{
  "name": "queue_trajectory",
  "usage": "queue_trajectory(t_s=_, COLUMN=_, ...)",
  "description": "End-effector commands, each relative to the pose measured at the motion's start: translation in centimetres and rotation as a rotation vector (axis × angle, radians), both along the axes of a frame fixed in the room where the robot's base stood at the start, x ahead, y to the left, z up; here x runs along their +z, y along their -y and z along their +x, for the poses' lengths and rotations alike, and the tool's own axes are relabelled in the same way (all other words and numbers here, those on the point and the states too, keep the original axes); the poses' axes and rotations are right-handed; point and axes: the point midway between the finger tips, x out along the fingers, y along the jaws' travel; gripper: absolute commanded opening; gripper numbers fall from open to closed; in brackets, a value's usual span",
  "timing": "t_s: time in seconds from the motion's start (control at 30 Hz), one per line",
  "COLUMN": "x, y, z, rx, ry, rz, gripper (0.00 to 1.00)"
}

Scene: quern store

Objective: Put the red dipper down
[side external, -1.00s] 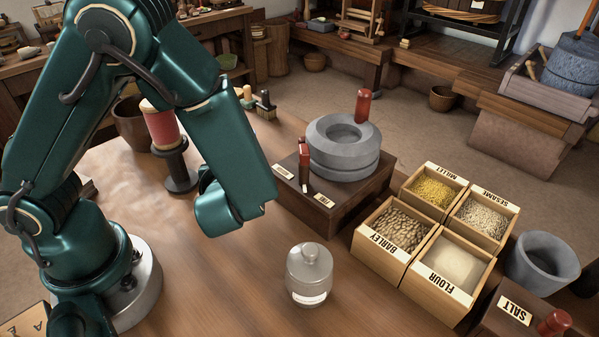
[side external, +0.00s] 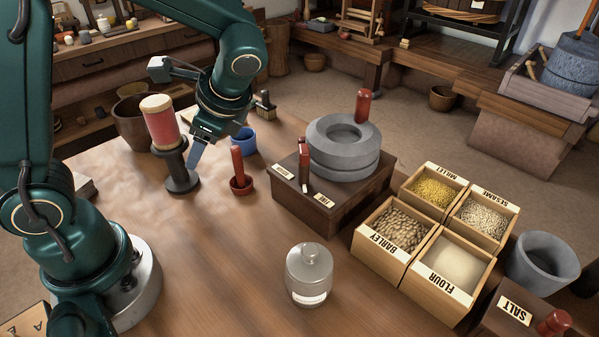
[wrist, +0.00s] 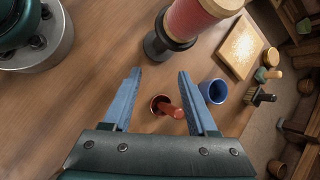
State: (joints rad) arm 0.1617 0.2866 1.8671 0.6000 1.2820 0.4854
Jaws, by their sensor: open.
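The red dipper (side external: 241,187) stands on the wooden table, its cup down and its handle upright. It is between the spool stand and the quern block. In the wrist view the dipper (wrist: 167,106) shows between my two fingers, near the right one, with nothing gripping it. My gripper (side external: 194,160) is open and empty, left of the dipper and close to the spool stand. Its blue fingers are spread wide in the wrist view (wrist: 160,72).
A red spool (side external: 163,125) on a dark stand (side external: 180,182) is close beside my gripper. A blue cup (side external: 243,142) stands behind the dipper. The stone quern (side external: 343,150) is to the right. A lidded jar (side external: 309,275) stands at the front; the table left of it is clear.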

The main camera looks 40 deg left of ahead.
Motion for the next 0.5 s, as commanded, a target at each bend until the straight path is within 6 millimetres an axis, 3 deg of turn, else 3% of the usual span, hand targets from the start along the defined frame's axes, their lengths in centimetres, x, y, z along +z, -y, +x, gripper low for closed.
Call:
queue_trajectory(t_s=0.1, x=0.3, y=0.5, z=1.1, rx=0.320, ry=0.119, rz=-0.175, gripper=0.58)
queue_trajectory(t_s=0.2, x=0.9, y=0.9, z=2.3, rx=0.514, ry=0.200, rz=-0.289, gripper=0.58)
queue_trajectory(t_s=0.5, x=3.7, y=0.6, z=6.0, rx=0.888, ry=0.388, rz=-0.522, gripper=0.58)
